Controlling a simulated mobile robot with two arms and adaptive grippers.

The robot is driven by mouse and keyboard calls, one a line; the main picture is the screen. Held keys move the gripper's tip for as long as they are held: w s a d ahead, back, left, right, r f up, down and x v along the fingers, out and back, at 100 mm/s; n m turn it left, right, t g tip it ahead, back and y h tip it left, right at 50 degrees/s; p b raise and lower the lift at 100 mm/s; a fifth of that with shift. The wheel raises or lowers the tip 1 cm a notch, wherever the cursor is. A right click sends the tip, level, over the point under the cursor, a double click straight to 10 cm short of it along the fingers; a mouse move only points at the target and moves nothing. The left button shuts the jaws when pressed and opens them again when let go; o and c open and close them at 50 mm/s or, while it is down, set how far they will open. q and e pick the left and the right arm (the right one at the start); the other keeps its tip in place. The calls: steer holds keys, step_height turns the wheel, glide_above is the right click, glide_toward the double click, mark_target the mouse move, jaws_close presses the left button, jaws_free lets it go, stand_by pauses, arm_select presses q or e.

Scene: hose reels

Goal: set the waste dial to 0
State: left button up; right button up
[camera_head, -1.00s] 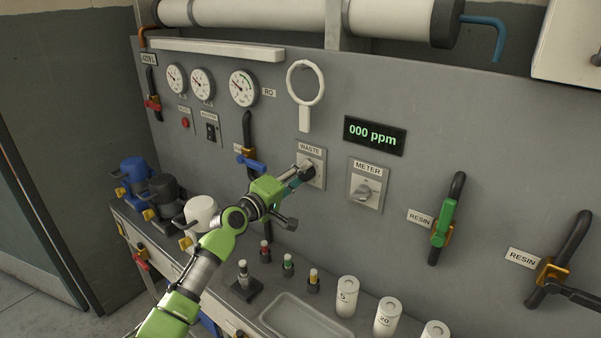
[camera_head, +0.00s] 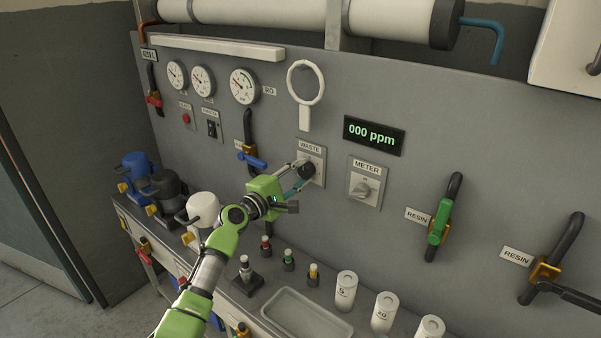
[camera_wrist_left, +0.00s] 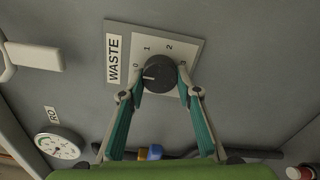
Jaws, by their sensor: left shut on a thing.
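The waste dial (camera_head: 306,170) is a black round knob on a pale plate labelled WASTE on the grey panel. In the left wrist view, the dial (camera_wrist_left: 159,72) has numbers 0 to 3 around it. Its white mark points left, close to the 0 and a little below it in the picture. My left gripper (camera_head: 301,176) reaches the panel from the lower left. In the left wrist view, the fingertips (camera_wrist_left: 160,84) lie on both sides of the knob, shut on it. My right gripper is not in view.
The meter dial (camera_head: 364,189) sits just right of the waste dial. A white ring (camera_head: 305,82) is above, beside a display (camera_head: 375,135) reading 000 ppm. A blue-handled valve (camera_head: 250,158) is to the left. Small bottles, a tray (camera_head: 290,315) and white canisters (camera_head: 346,290) stand below.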

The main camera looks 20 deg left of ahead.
arm_select(q)
steer(key=shift+f, duration=0.1)
steer(key=o, duration=1.1)
steer(key=v, duration=1.2)
